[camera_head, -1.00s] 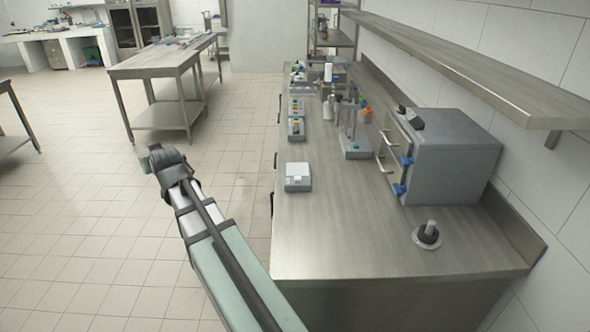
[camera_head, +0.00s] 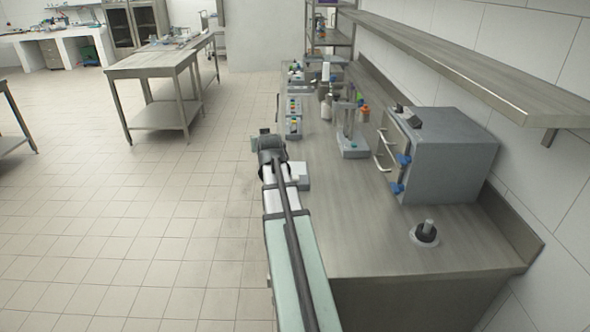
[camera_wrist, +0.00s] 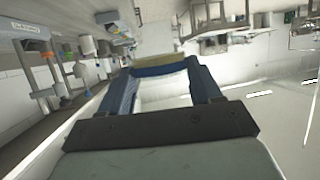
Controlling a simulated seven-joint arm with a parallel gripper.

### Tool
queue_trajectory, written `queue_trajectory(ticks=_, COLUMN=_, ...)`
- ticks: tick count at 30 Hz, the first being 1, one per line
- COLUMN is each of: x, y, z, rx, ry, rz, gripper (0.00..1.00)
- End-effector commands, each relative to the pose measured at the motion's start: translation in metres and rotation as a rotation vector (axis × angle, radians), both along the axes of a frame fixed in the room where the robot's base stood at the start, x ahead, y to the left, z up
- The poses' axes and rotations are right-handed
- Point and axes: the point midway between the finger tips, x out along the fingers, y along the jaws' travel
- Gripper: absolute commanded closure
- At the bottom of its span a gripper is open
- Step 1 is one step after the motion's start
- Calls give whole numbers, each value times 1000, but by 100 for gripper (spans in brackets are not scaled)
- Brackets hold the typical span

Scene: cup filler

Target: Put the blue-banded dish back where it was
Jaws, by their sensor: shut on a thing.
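My gripper (camera_head: 264,140) is at the left edge of the steel counter, seen from behind in the head view. In the wrist view my gripper (camera_wrist: 160,72) is shut on a round, shallow dish (camera_wrist: 160,65) with a tan face and a dark blue band. The dish is held between the two dark blue-grey fingertips, clear of any surface there. In the head view the dish cannot be made out behind the gripper and wrist.
A small grey device (camera_head: 302,175) with a light top stands at the counter's left edge, partly hidden by my arm. A stand (camera_head: 352,145), a grey oven-like box (camera_head: 455,160) and a black knobbed piece (camera_head: 426,234) are farther right. The front counter (camera_head: 375,245) is mostly clear.

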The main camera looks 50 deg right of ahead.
Motion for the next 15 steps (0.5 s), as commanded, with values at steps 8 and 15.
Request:
queue_trajectory(ticks=8, x=-51, y=-95, z=-17, rx=1, ry=0, rz=-124, gripper=70)
queue_trajectory(ticks=15, x=-94, y=-162, z=-36, rx=2, ry=0, rz=-188, gripper=70)
